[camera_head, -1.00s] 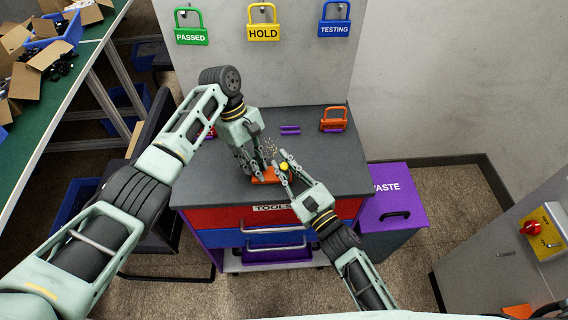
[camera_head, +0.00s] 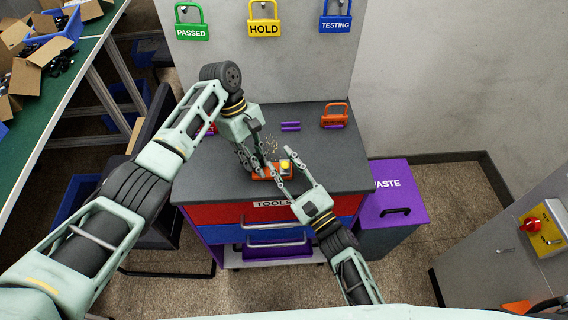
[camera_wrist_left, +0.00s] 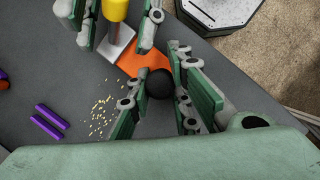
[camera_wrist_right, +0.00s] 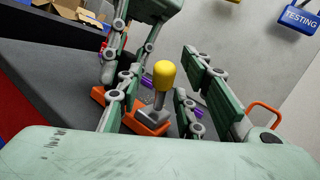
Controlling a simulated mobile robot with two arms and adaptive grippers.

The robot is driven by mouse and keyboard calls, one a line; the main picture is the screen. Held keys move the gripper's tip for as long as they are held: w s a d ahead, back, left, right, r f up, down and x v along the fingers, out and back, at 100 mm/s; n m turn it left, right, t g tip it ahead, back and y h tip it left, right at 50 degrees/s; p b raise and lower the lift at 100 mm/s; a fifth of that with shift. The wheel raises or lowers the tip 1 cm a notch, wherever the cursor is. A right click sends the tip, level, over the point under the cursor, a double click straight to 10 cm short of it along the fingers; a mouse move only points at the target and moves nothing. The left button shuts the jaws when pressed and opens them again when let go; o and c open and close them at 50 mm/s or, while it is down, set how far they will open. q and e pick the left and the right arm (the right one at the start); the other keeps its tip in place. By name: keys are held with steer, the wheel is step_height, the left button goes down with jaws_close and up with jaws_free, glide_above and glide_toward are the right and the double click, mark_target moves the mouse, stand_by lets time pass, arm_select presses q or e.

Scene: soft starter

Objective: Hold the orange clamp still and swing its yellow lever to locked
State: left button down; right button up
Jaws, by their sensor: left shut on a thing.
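The orange clamp (camera_head: 258,166) lies on the dark top of the tool cabinet, near its front edge. My left gripper (camera_wrist_left: 155,95) is shut on the clamp at its black round end (camera_wrist_left: 160,83). The clamp's yellow lever (camera_wrist_right: 164,75) stands roughly upright on a grey metal base (camera_wrist_right: 155,115); its tip also shows in the head view (camera_head: 285,164). My right gripper (camera_head: 291,168) is open, with one finger on each side of the lever. Contact between these fingers and the lever cannot be made out.
An orange padlock-like piece (camera_head: 334,115) and purple bars (camera_head: 290,127) lie at the back of the cabinet top (camera_head: 225,175). Small pale bits are scattered behind the clamp. A purple waste bin (camera_head: 394,207) stands to the right. Colored padlock signs hang on the wall.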

arm_select(q)
steer(key=c, duration=1.5)
jaws_free()
steer(key=shift+c, duration=0.2)
arm_select(e)
steer(key=v, duration=1.2)
arm_select(q)
steer(key=shift+r, duration=0.15)
steer(key=v, duration=1.1)
steer(key=shift+r, duration=0.35)
steer(key=shift+w, duration=0.1)
